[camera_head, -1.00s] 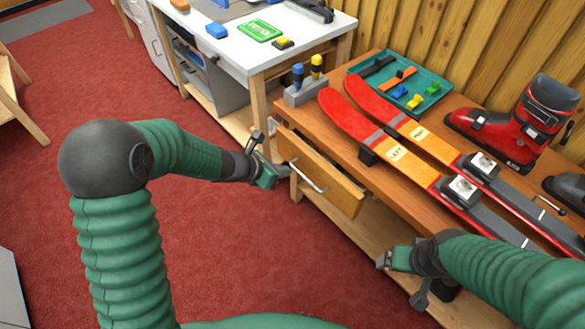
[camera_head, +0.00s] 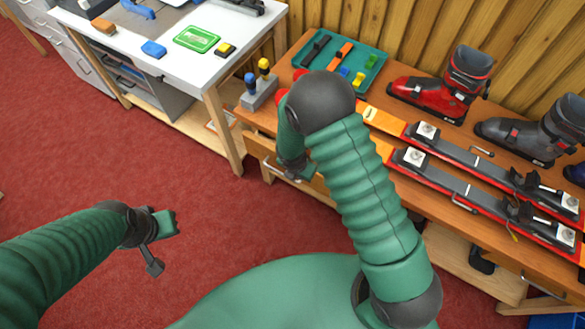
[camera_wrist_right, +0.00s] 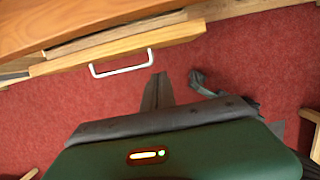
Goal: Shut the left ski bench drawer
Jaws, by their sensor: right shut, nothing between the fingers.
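The left drawer (camera_head: 262,152) of the ski bench is mostly hidden behind my right arm in the head view. In the right wrist view its wooden front (camera_wrist_right: 180,38) with a pale bar handle (camera_wrist_right: 122,68) stands a little out from the bench, with a narrow strip of the drawer showing behind it. My right gripper (camera_head: 297,174) is shut and empty, close by the drawer front; in the wrist view its fingers (camera_wrist_right: 157,88) point toward the front, right of the handle. Contact is not clear. My left gripper (camera_head: 168,226) hangs over the red floor, away from the drawer; its jaw state is unclear.
The bench top (camera_head: 292,62) holds a teal tray (camera_head: 372,70), a bottle holder (camera_head: 259,95), skis (camera_head: 455,155) and boots (camera_head: 437,88). A white-topped table (camera_head: 190,75) stands to the left. The red floor (camera_head: 130,165) before it is clear.

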